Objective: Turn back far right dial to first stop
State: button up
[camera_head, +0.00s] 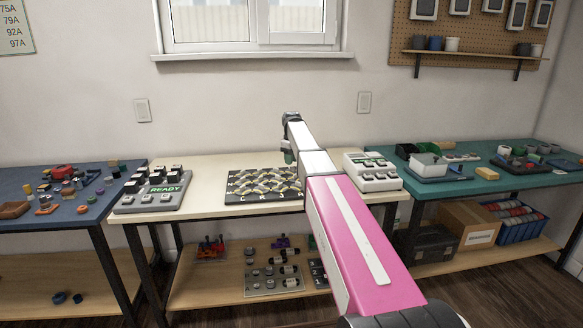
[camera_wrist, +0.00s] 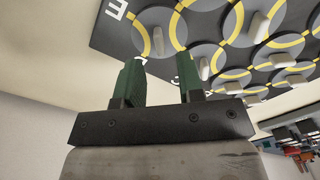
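The dark dial board (camera_head: 234,196) lies on the cream table, with several dials on round plates marked with yellow bands. Its right end is partly hidden by my arm in the head view. In the wrist view the board (camera_wrist: 112,42) fills the top, with pale dial knobs, such as the nearest knob (camera_wrist: 158,40) and another knob (camera_wrist: 204,68) by the right finger. My gripper (camera_wrist: 160,72) has its green fingers apart with nothing between them. The gripper also shows in the head view (camera_head: 289,157), above the board's right end. I cannot tell which dial is far right in the wrist view.
A grey box with a READY display (camera_head: 165,189) stands left of the board. A white box with buttons (camera_head: 372,172) stands right of it. A blue table (camera_head: 20,225) and a green table (camera_head: 450,188) hold small parts. The wall is close behind.

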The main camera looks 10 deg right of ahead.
aim_at(293, 170)
jog(key=shift+f, duration=1.85)
grip_shut()
